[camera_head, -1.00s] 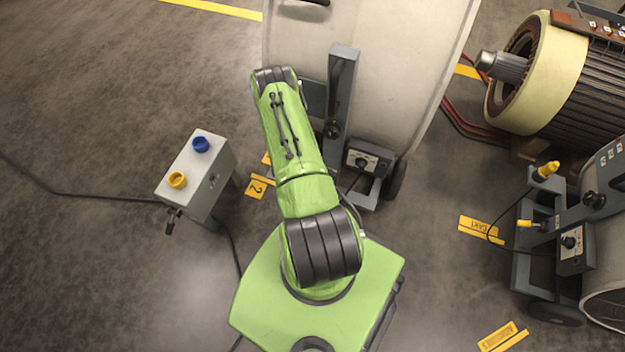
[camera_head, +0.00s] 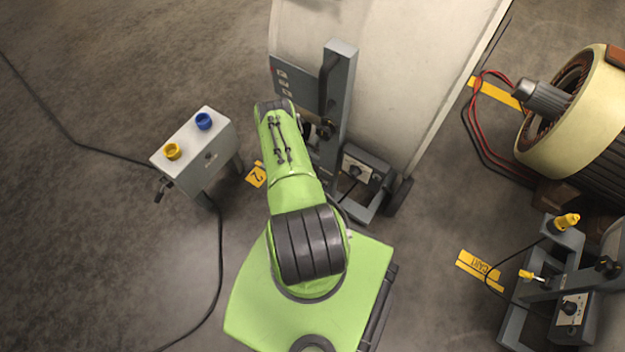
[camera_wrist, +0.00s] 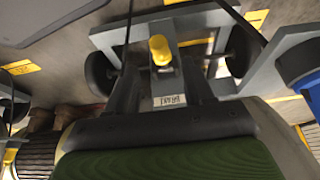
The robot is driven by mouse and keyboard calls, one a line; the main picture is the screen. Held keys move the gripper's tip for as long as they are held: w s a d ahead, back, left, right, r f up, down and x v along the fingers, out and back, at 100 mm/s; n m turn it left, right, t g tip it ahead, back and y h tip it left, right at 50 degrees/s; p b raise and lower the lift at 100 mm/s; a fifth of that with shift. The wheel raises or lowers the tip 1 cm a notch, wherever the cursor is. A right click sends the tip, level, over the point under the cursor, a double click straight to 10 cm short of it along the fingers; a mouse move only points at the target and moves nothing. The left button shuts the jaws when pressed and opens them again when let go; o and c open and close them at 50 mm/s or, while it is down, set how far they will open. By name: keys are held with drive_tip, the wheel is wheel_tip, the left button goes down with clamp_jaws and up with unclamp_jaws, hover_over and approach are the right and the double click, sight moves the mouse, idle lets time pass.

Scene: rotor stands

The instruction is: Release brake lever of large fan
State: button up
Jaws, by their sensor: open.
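The large fan (camera_head: 385,60) is a big pale drum on a grey stand at the top of the head view. My green arm stands to the left of the stand's post (camera_head: 340,95); my gripper is hidden there. In the wrist view my gripper (camera_wrist: 156,72) shows as two dark fingers, open and apart. A yellow-capped lever (camera_wrist: 160,50) on a grey frame (camera_wrist: 110,42) lies between and just beyond the fingertips. It looks like a brake lever; I cannot tell if the fingers touch it. A small label plate (camera_wrist: 168,100) sits below it.
A grey control box (camera_head: 193,152) with blue and yellow knobs stands left. A motor (camera_head: 578,120) and a smaller cart (camera_head: 540,300) with yellow handles stand right. Dark cables cross the floor. Wheels (camera_wrist: 102,72) flank the frame in the wrist view.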

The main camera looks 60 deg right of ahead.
drive_tip(key=b+x, duration=0.2)
drive_tip(key=x, duration=0.4)
drive_tip(key=shift+f+b, duration=0.3)
clamp_jaws()
